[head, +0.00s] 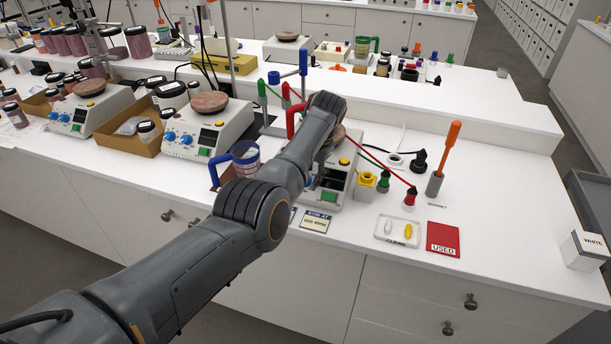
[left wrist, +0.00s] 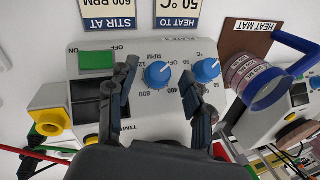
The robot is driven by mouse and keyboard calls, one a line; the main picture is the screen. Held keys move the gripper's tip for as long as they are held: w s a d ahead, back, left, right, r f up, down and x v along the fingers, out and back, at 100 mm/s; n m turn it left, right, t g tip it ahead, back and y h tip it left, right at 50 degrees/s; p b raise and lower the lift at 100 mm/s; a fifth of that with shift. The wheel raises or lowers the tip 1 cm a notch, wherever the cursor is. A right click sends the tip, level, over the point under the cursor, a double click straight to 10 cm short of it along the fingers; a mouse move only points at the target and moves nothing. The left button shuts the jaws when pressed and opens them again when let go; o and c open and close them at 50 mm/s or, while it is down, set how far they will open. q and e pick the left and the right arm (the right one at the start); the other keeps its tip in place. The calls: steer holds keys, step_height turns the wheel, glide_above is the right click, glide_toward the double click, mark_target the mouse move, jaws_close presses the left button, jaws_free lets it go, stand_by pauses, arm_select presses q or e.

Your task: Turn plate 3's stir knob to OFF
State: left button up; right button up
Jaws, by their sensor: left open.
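Plate 3 (head: 345,170) is the rightmost white stirring hotplate on the front bench in the head view; my left arm covers part of it, including its knobs. In the upside-down left wrist view, its panel shows the blue stir knob (left wrist: 157,74) under the RPM label and a blue heat knob (left wrist: 206,70) under °C. My left gripper (left wrist: 160,72) is open, with its two fingers on either side of the stir knob. I cannot tell whether they touch it. The knob's pointer is too small to read surely. My right gripper is not in view.
A blue-handled beaker (head: 245,160) stands on a brown heat mat (left wrist: 240,42) left of plate 3. Another hotplate (head: 212,135) is further left. A green rocker switch (left wrist: 96,61) is near the stir knob. A clean tray (head: 397,230) and red USED card (head: 443,238) lie right.

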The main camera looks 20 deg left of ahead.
arm_select(q)
steer(key=v, duration=1.1)
steer(key=shift+r, duration=0.35)
steer(key=shift+d+f, duration=0.1)
